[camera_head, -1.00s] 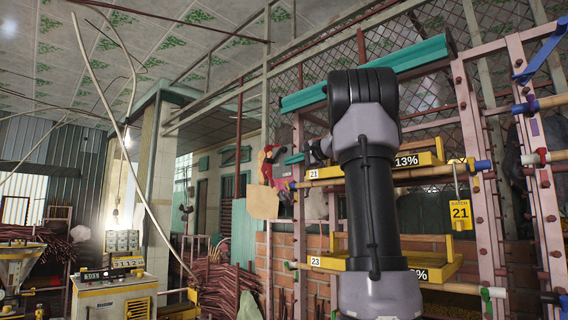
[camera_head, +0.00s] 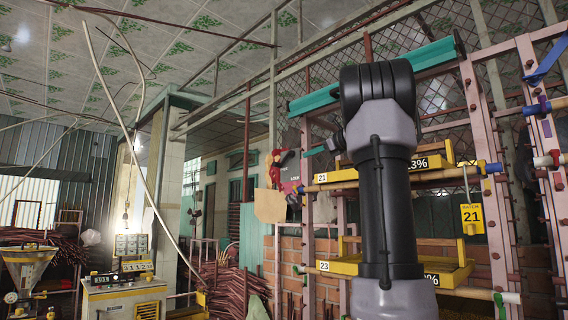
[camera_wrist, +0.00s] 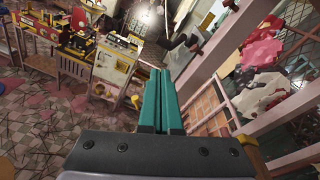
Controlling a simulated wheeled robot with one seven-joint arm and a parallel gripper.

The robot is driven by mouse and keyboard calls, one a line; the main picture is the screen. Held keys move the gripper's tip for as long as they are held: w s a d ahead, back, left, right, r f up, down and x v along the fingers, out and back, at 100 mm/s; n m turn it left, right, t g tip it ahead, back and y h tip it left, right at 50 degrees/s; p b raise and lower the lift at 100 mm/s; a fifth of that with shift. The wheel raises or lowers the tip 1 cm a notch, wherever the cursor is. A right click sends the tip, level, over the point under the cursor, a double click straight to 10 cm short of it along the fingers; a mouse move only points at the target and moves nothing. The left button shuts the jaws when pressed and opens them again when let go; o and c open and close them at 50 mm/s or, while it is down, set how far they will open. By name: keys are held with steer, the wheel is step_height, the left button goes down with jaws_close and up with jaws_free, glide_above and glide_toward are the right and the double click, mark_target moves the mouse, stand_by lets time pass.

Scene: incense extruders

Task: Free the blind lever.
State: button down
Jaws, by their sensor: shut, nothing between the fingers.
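My gripper (camera_head: 312,152) is shut and empty, with teal fingers, beside the upper rack at its left side. The fingers also show in the wrist view (camera_wrist: 162,98), pressed together and pointing away from the camera. A small red and grey panel (camera_head: 291,174) with lettering that seems to read "LOCK" is just left of my fingertips. A dark handle (camera_head: 287,156) is at its top; I take it for the blind lever. A dark handle also shows beyond the fingertips in the wrist view (camera_wrist: 191,42). I see a gap between fingers and handle in the head view.
A rack with pink posts (camera_head: 480,170) and yellow trays (camera_head: 440,273) stands at the right. A brown paper sheet or bag (camera_head: 270,206) hangs below the panel. A yellow and white machine (camera_head: 124,297) stands at the lower left, near bundles of reddish sticks (camera_head: 225,285).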

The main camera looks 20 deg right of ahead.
mark_target(278, 164)
steer(key=w+a+m, duration=0.1)
steer(key=w, duration=0.3)
steer(key=w+a+m, duration=0.2)
steer(key=w, duration=0.2)
steer(key=w+a+f+m, duration=0.1)
steer(key=w, duration=0.3)
steer(key=shift+w+a+m, duration=0.3)
steer(key=shift+w+a, duration=0.05)
